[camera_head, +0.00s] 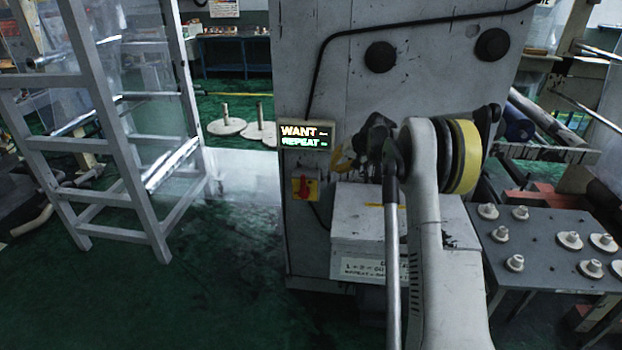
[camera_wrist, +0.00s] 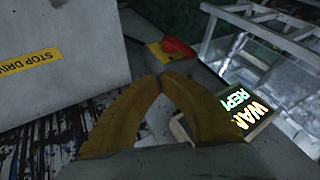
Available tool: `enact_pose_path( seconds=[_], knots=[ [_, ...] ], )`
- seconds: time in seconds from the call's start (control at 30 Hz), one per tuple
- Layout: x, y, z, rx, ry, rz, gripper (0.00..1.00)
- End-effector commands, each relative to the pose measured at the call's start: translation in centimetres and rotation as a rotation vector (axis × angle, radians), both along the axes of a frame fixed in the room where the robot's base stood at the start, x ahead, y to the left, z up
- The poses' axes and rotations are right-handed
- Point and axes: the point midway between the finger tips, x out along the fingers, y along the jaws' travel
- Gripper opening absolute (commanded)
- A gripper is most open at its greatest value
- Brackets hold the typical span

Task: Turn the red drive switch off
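The red drive switch (camera_head: 304,187) sits on a yellow plate on the front of the grey machine, below a lit display. My gripper (camera_head: 341,163) is to the right of the switch and a little higher in the head view. In the wrist view the two yellow-brown fingers of my gripper (camera_wrist: 164,80) meet at their tips, with nothing seen between them. The fingertips look apart from the switch. My arm hides part of the machine in the head view.
The lit display (camera_head: 306,136) reads "WANT" and "REPEAT". A grey box (camera_head: 350,226) juts out below my gripper; its yellow label (camera_wrist: 30,62) shows in the wrist view. A grey ladder frame (camera_head: 60,145) stands left. A table with several white pieces (camera_head: 545,225) stands right.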

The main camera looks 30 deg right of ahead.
Motion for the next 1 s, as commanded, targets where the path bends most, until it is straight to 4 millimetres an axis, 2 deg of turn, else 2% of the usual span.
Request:
enact_pose_path(
  seconds=[0.13,0.27,0.7,0.83,1.0],
  knots=[
    [0.2,0.1,-0.3,-0.001,0.0,0.001,0.0],
    [0.9,0.3,-1.4,-0.001,0.0,0.001,0.0],
    [6.1,2.2,-8.5,0.0,0.0,0.002,0.0],
    [7.1,3.9,-8.2,-0.001,0.0,0.002,0.0],
    [7.9,4.9,-8.1,-0.001,-0.001,0.0,0.0]
  ],
)
